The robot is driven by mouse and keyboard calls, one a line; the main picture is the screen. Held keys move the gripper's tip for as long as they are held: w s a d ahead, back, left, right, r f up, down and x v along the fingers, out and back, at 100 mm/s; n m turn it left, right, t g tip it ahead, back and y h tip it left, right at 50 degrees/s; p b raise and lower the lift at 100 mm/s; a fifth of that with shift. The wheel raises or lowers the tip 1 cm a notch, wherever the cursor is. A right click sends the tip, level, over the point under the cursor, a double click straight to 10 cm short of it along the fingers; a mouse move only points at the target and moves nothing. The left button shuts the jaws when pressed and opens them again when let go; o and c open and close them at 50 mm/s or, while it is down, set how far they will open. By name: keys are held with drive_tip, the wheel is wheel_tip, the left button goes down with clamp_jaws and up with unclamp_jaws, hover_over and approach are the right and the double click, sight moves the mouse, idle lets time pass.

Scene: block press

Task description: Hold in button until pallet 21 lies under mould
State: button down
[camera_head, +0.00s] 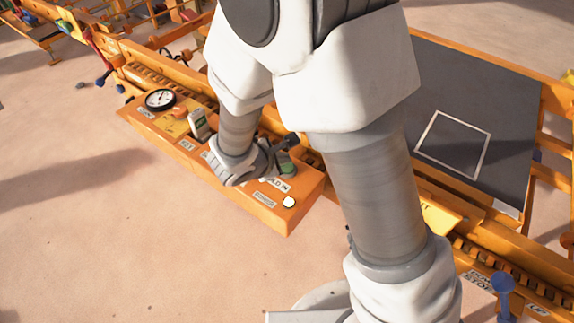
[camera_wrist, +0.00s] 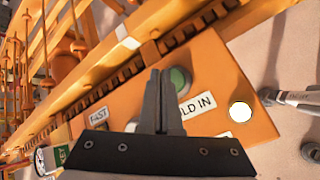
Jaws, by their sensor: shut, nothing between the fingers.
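The green button (camera_head: 287,168) is on the orange control panel (camera_head: 232,195), beside a label reading partly "HOLD IN". In the wrist view the green button (camera_wrist: 180,79) shows just right of my fingertips, partly covered by them. My gripper (camera_wrist: 160,73) is shut and empty, its dark fingers together and pointing at the panel by the button. In the head view my gripper (camera_head: 288,142) is partly hidden by my wrist. I cannot tell whether the fingertips touch the button. No pallet number 21 and no mould can be made out.
The panel bears a round gauge (camera_head: 160,98), a counter (camera_head: 198,124) too small to read, and a white lamp (camera_head: 289,202) near "POWER". Right is a dark grey surface (camera_head: 465,90) with a white square outline. Blue-knobbed lever (camera_head: 502,283) stands lower right. Sandy ground lies left.

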drive_tip(key=shift+f, duration=0.15)
idle(0.6)
drive_tip(key=shift+f+b, duration=0.3)
drive_tip(key=shift+b, duration=0.35)
